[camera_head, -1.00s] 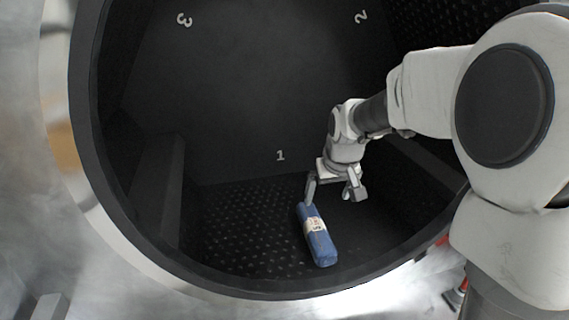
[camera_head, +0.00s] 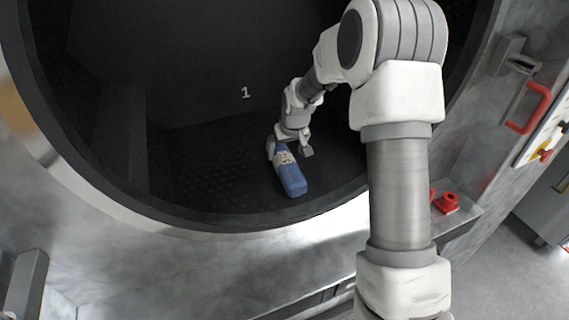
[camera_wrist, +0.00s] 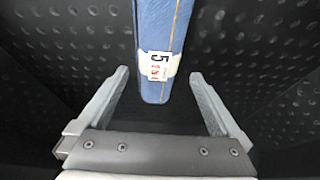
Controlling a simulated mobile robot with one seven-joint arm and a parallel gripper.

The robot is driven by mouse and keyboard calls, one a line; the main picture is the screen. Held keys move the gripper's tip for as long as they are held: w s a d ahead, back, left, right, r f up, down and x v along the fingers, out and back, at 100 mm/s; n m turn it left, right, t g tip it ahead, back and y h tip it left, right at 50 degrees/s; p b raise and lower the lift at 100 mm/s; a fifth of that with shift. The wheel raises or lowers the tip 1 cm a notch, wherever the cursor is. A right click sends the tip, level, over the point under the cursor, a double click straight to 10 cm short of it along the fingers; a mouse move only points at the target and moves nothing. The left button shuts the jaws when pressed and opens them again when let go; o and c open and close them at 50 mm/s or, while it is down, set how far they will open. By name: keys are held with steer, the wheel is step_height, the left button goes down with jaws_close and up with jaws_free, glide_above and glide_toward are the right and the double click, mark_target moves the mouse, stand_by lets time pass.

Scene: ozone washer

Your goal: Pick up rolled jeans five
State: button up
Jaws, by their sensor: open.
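The rolled jeans (camera_head: 291,177) are a blue roll with a pale paper band, lying on the dark dimpled floor of the drum. In the wrist view the roll (camera_wrist: 162,25) runs away from me from the middle, and its label shows a 5. My gripper (camera_wrist: 159,75) is open, with one finger on each side of the roll's near end and gaps on both sides. In the head view my gripper (camera_head: 290,150) is at the far end of the roll. I cannot tell its exact height above the floor.
The round drum rim (camera_head: 200,228) curves below and around the roll. A white number 1 (camera_head: 245,92) marks the drum's back wall. A red handle (camera_head: 530,108) and a red knob (camera_head: 446,203) are outside at the right. The drum floor left of the roll is clear.

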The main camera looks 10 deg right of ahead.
mark_target(285, 159)
steer(key=shift+s+p+x, duration=0.1)
steer(key=shift+p+x, duration=0.15)
steer(key=shift+x, duration=1.35)
steer(key=shift+s+p+x, duration=0.15)
steer(key=shift+p+x, duration=0.1)
steer(key=shift+x, duration=1.35)
steer(key=shift+d+f, duration=0.1)
steer(key=shift+d, duration=0.05)
jaws_close()
